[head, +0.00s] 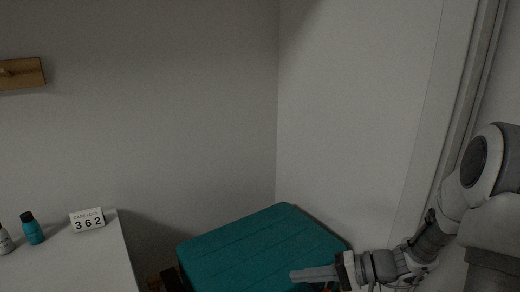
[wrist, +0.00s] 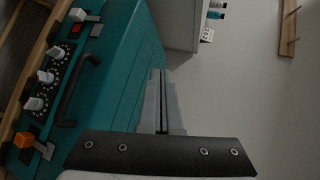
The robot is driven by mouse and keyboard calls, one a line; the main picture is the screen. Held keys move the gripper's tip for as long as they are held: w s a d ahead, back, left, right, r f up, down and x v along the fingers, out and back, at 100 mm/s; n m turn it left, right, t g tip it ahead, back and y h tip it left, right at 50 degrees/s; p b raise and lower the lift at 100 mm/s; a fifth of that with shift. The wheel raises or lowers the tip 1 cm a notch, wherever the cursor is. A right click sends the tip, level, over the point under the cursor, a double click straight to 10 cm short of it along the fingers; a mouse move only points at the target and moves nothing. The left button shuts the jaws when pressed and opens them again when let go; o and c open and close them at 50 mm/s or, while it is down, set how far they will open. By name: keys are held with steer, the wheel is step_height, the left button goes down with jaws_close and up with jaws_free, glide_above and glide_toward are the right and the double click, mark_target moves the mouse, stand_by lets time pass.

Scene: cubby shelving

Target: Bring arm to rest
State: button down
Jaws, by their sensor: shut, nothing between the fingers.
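My gripper (head: 315,275) is at the lower right of the head view, at the end of my arm, which comes in from the right edge. Its fingers point left, in front of a teal box-like unit (head: 243,244). In the wrist view the two fingers of my gripper (wrist: 162,78) lie together with nothing between them. The teal unit (wrist: 122,68) fills the left of that view, beside the fingers. I cannot tell whether the fingers touch it.
A white cabinet (head: 75,262) at left holds a teal bottle (head: 32,230), a pale bottle (head: 4,242) and a "362" number block (head: 87,219). The teal unit has a dark handle (wrist: 76,90) and several knobs. A wooden peg rail (head: 22,74) hangs on the wall. White walls stand behind.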

steer(key=s+a+r+n+h, duration=0.2)
steer(key=s+r+n+h, duration=0.1)
steer(key=s+r+h, duration=1)
steer(key=s+d+r+t, duration=0.2)
steer(key=s+d+t, duration=0.15)
steer(key=d, duration=0.35)
step_height(320, 180, up, 15)
steer(key=g+p, duration=0.1)
steer(key=p, duration=1.4)
steer(key=shift+s+a+r, duration=0.2)
steer(key=shift+s+a, duration=0.1)
steer(key=shift+a, duration=0.05)
steer(key=shift+a, duration=0.1)
